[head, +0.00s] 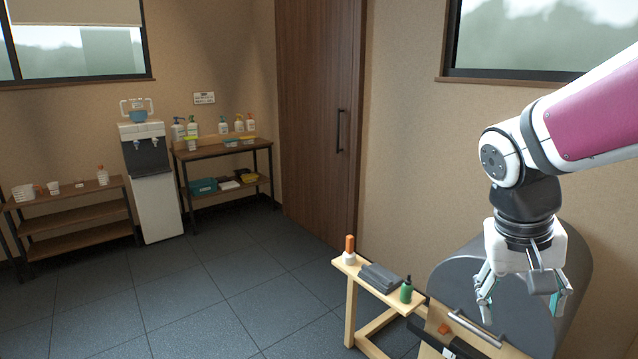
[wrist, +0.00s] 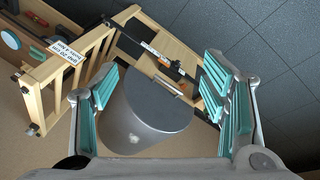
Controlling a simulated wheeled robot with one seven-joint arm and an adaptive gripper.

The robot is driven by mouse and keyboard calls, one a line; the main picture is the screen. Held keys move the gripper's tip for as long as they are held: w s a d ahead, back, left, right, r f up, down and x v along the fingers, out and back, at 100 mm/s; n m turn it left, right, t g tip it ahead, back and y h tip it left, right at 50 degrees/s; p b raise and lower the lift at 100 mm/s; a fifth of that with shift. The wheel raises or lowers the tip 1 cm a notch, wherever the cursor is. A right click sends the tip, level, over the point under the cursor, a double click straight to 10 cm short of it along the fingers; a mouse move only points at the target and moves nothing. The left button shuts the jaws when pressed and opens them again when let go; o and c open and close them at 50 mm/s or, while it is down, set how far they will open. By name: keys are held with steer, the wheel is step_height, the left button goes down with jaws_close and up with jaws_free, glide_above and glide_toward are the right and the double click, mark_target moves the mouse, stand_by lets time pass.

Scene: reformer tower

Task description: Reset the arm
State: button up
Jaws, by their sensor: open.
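My gripper (head: 522,306) hangs from the arm at the right of the head view, fingers pointing down. Its teal-padded fingers are spread wide apart with nothing between them. In the wrist view my gripper (wrist: 165,115) frames a grey rounded barrel-like body (wrist: 150,118) below and beyond the fingers. In the head view this grey body (head: 455,272) is behind the gripper and partly hidden by it. I cannot tell whether the fingers touch it; they look apart from it.
A small wooden table (head: 352,268) holds an orange-topped bottle (head: 349,251), folded grey cloths (head: 381,278) and a green bottle (head: 406,290). A water dispenser (head: 160,205) and shelves (head: 75,208) stand along the far wall. The tiled floor (head: 240,285) is clear at centre left.

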steer(key=s+a+r+n+t+y+p, duration=0.1)
steer(key=s+a+r, duration=0.1)
steer(key=s+a, duration=0.2)
steer(key=s+a+r+n+t+y+p, duration=0.1)
steer(key=s+a, duration=0.4)
steer(key=s, duration=0.6)
steer(key=shift+a+r+n+t+y, duration=0.15)
steer(key=shift+r+n+t+y, duration=0.55)
steer(key=shift+n+y, duration=0.1)
steer(key=shift+c, duration=0.4)
